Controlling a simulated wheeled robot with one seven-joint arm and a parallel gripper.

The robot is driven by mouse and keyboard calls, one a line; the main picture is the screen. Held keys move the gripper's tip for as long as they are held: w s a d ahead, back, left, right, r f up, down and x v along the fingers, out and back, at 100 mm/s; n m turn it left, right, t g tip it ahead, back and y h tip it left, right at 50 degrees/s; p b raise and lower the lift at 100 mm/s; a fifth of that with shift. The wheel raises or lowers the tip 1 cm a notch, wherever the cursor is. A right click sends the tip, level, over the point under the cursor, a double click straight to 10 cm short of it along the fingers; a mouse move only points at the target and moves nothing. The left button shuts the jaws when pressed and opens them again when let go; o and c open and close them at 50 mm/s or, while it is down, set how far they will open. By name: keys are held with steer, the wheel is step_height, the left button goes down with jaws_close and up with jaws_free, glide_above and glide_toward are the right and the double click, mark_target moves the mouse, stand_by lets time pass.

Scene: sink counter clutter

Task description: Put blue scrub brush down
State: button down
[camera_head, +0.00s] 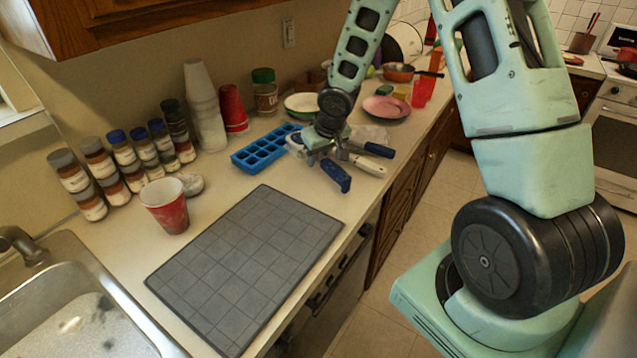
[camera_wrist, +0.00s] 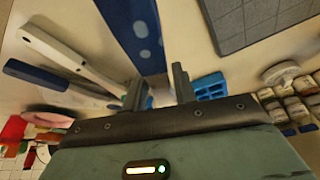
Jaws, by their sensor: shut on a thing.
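The blue scrub brush (camera_head: 336,176) is in my gripper (camera_head: 322,158), over the counter near its front edge, beyond the grey mat. In the wrist view the brush (camera_wrist: 136,30) extends away from between the fingers (camera_wrist: 157,84), a dark blue strip with light blue spots. The fingers are shut on its near end. I cannot tell clearly whether its far end touches the counter.
A white-handled utensil (camera_head: 367,165) and a dark-blue-handled one (camera_head: 378,150) lie close to the right. A blue ice tray (camera_head: 262,150) is left of my gripper. The grey mat (camera_head: 250,260) is bare. A red cup (camera_head: 166,207) stands left of it.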

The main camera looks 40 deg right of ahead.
mark_target(316, 186)
steer(key=shift+f+b, duration=0.6)
steer(key=shift+f, duration=3)
steer(key=shift+f, duration=0.15)
steer(key=c, duration=1.1)
jaws_free()
